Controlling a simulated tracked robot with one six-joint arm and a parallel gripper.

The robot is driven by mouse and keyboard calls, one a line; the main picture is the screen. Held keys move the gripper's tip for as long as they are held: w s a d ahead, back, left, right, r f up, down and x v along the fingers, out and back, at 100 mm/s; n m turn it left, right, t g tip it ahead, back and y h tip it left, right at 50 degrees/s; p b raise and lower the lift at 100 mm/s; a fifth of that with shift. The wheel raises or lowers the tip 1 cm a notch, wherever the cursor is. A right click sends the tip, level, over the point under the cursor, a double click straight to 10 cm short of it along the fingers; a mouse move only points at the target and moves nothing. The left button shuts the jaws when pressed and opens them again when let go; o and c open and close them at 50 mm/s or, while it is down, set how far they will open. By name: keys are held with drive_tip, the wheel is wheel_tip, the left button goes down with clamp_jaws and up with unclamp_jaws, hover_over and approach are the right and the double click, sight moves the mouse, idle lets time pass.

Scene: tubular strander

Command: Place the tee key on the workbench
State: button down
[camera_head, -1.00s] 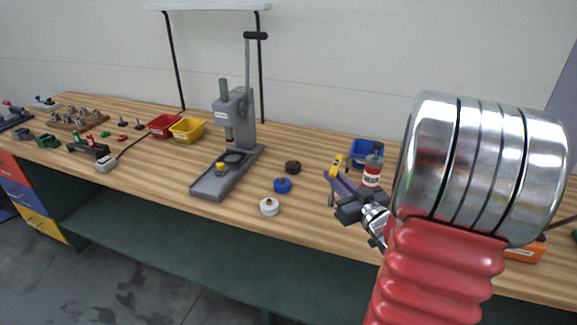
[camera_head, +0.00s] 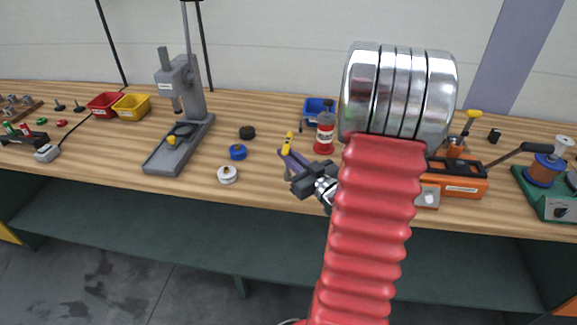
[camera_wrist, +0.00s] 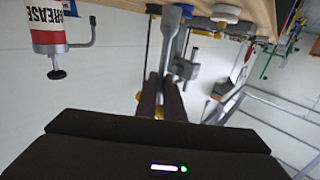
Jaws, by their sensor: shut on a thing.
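The tee key (camera_head: 288,142) shows as a short yellow bar at the tips of my gripper (camera_head: 290,157). The key appears held above the workbench (camera_head: 100,142), a wooden top over a dark green frame; the exact gap cannot be told. In the wrist view the two dark fingers (camera_wrist: 167,92) are close together, with a little yellow (camera_wrist: 160,113) between them. The bench edge (camera_wrist: 262,15) shows at the top there.
A red-and-white grease bottle (camera_head: 325,133) and a blue bin (camera_head: 318,110) stand just behind my gripper. Left are black (camera_head: 247,132), blue (camera_head: 238,152) and white (camera_head: 227,174) round pieces and a grey press (camera_head: 180,125). An orange device (camera_head: 460,182) stands right.

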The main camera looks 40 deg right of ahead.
sight(288, 173)
drive_tip(key=shift+f, duration=2.1)
drive_tip(key=shift+f, duration=0.1)
drive_tip(key=c, duration=1.9)
unclamp_jaws()
drive_tip(key=shift+o, duration=0.2)
